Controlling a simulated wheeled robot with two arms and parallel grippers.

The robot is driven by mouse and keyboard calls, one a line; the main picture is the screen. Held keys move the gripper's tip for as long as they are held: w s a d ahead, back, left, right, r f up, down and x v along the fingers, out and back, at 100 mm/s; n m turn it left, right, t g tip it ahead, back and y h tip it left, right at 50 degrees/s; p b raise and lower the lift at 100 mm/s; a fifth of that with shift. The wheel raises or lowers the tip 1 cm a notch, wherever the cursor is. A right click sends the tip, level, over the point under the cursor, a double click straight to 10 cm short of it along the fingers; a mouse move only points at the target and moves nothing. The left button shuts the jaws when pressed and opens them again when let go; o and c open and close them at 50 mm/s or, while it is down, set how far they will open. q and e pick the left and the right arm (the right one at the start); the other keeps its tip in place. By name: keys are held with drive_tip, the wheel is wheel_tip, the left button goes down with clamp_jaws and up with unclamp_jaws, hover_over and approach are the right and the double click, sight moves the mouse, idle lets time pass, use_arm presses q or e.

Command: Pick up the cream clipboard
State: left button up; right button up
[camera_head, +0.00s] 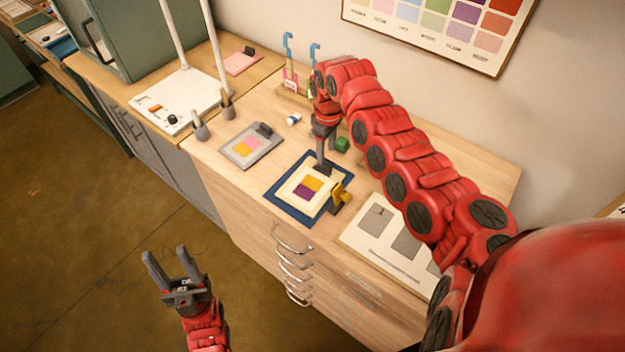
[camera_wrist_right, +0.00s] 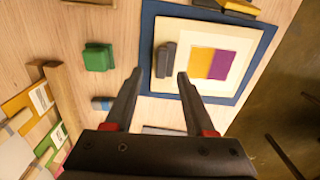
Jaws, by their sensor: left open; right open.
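The cream clipboard (camera_head: 287,191) lies flat on a blue mat (camera_head: 286,209) on the wooden counter. It carries a pale sheet with yellow and purple patches. My right gripper (camera_head: 323,166) points down over its far edge, by its dark clip. In the right wrist view, the cream clipboard (camera_wrist_right: 208,27) lies below the open right gripper (camera_wrist_right: 160,78). The dark clip (camera_wrist_right: 165,60) shows between and just beyond the fingertips; I cannot tell whether they touch it. My left gripper (camera_head: 166,256) is open and empty, off the counter above the floor.
A yellow and black object (camera_head: 341,197) sits at the mat's right corner. A green block (camera_head: 342,145) is behind it. A grey clipboard (camera_head: 243,155) lies to the left, a white card with grey patches (camera_head: 372,238) to the right. Drawer handles (camera_head: 290,239) stick out in front.

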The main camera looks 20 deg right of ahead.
sight(325, 162)
wheel_tip(325, 162, down, 4)
drive_tip(key=shift+s+a+r+p, duration=0.1)
drive_tip(key=shift+a+p, duration=0.05)
drive_tip(key=shift+p, duration=0.85)
drive_tip(key=shift+f, duration=0.4)
clamp_jaws()
